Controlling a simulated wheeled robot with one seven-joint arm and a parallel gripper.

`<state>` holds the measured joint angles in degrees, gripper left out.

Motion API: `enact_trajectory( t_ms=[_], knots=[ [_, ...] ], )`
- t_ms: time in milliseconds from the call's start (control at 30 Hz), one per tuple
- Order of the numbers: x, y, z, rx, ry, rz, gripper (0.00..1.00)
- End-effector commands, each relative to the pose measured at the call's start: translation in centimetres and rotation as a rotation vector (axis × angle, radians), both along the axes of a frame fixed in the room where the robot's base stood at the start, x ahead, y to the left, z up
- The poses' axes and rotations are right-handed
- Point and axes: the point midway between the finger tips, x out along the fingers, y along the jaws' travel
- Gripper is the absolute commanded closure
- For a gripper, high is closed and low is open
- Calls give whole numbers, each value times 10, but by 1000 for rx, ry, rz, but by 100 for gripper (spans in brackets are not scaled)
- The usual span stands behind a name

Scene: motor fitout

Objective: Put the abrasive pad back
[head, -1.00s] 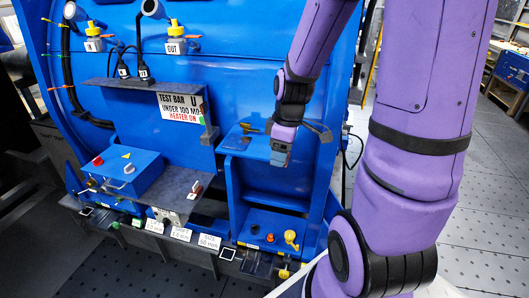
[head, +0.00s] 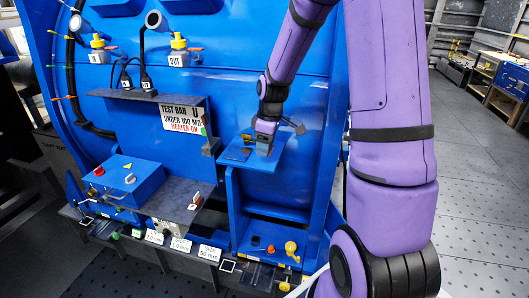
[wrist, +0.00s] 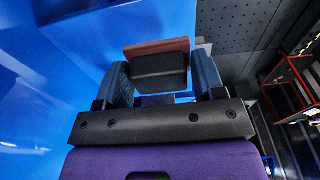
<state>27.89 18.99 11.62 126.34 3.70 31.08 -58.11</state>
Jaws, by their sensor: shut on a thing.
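My gripper (wrist: 163,82) is shut on the abrasive pad (wrist: 158,66), a dark block with a reddish-brown layer along one side, held between the two fingers in the wrist view. In the head view my gripper (head: 264,147) points down over the small blue shelf (head: 268,162) on the right of the blue machine. The pad is hard to make out there, and I cannot tell whether it touches the shelf.
The test bar sign (head: 183,118) stands to the left. A lower blue ledge (head: 270,238) holds red and yellow knobs.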

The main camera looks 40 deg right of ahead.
Motion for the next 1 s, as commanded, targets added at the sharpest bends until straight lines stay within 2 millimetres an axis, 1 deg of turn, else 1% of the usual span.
enact_trajectory(
  t_ms=[133,300,400,767,800,867,900,1000],
  knots=[
    [9,-3,-2,1,1,-1,59],
    [8,-2,-27,1,3,-1,59],
    [9,-2,-36,1,2,0,59],
    [9,-2,-39,0,0,-1,59],
    [9,-2,-39,0,0,-1,35],
    [9,-2,-39,0,0,-1,21],
    [9,-2,-39,0,0,-1,12],
    [9,-2,-39,0,0,-1,12]
  ],
)
